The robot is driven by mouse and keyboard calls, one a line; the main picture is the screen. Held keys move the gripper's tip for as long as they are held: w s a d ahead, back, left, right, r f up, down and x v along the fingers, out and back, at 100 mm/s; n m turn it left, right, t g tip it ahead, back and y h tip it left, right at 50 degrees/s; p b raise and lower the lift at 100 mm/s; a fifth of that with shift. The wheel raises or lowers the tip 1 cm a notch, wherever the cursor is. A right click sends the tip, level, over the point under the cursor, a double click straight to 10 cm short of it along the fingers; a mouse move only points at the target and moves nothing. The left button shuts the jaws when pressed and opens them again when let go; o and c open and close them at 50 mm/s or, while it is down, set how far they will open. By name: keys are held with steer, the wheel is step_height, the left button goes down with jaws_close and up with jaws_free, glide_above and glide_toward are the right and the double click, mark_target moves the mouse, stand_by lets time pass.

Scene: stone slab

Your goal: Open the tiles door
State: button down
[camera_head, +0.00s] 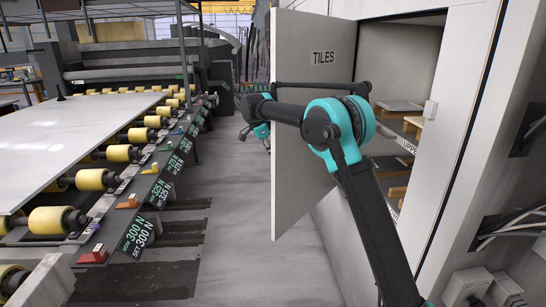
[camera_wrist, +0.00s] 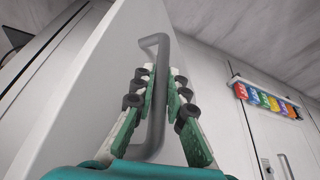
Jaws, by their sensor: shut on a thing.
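The white tiles door (camera_head: 305,165), marked TILES, stands swung open from its cabinet, its edge toward the aisle. My arm reaches across in front of it. My gripper (camera_head: 257,133) is at the door's left edge in the head view, partly hidden by my arm. In the wrist view, my gripper (camera_wrist: 165,77) has its green fingers on both sides of the grey bar handle (camera_wrist: 155,125) on the door (camera_wrist: 105,85), shut on it. The handle is hidden in the head view.
The open cabinet shows shelves with slabs (camera_head: 398,106) and a label strip. On the left, a roller conveyor (camera_head: 125,153) carries a large pale slab (camera_head: 70,130). The grey floor aisle (camera_head: 240,240) between conveyor and door is clear. Cables and boxes sit at lower right.

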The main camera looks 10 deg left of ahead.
steer(key=c, duration=1.5)
jaws_free()
steer(key=shift+c, duration=0.2)
steer(key=v, duration=1.2)
steer(key=shift+w+d, duration=0.1)
